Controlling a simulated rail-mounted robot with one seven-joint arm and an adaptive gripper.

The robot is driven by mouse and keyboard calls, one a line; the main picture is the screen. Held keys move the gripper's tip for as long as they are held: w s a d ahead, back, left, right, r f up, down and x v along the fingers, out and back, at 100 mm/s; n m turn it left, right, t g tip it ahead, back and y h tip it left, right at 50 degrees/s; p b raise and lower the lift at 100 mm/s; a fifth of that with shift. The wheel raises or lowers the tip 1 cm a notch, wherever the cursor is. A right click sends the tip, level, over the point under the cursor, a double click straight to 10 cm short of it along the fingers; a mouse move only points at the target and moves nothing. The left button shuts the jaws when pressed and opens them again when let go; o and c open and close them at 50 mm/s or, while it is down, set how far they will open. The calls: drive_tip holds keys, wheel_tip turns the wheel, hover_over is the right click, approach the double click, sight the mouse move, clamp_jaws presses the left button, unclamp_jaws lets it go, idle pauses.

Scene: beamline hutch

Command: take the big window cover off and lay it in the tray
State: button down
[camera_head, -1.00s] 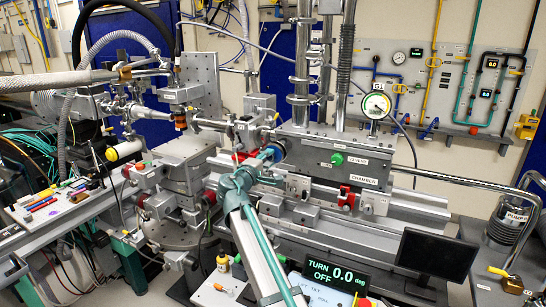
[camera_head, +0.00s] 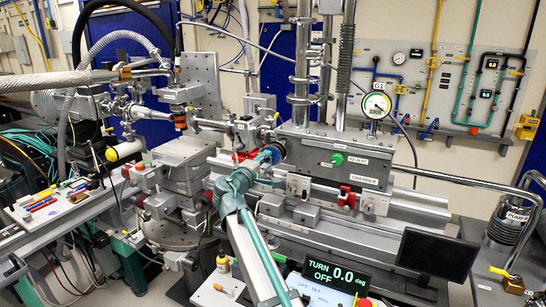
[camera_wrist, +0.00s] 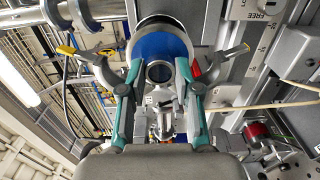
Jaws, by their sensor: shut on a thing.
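A round blue cover (camera_head: 275,153) with a dark round middle is at the left end of the grey chamber (camera_head: 350,160). It also shows in the wrist view (camera_wrist: 160,48), in front of a pale round rim. My gripper (camera_head: 263,157) is shut on it, and in the wrist view my gripper (camera_wrist: 159,74) has a teal finger on each side of it. I cannot tell whether the cover is still seated or slightly clear of the port. I cannot make out the tray for certain.
A small black monitor (camera_head: 437,255) and a "TURN 0.0 deg OFF" display (camera_head: 337,275) stand at the front right. A stage stack (camera_head: 180,175) rises left of my gripper. A small yellow-capped bottle (camera_head: 222,264) stands at the front. A pump (camera_head: 507,222) is at the far right.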

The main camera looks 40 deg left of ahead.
idle(0.4)
drive_tip(key=shift+s+d+b, duration=0.25)
drive_tip(key=shift+s, duration=1)
drive_tip(key=shift+s+d+b, duration=0.2)
drive_tip(key=shift+s+b, duration=0.05)
drive_tip(key=shift+s, duration=1)
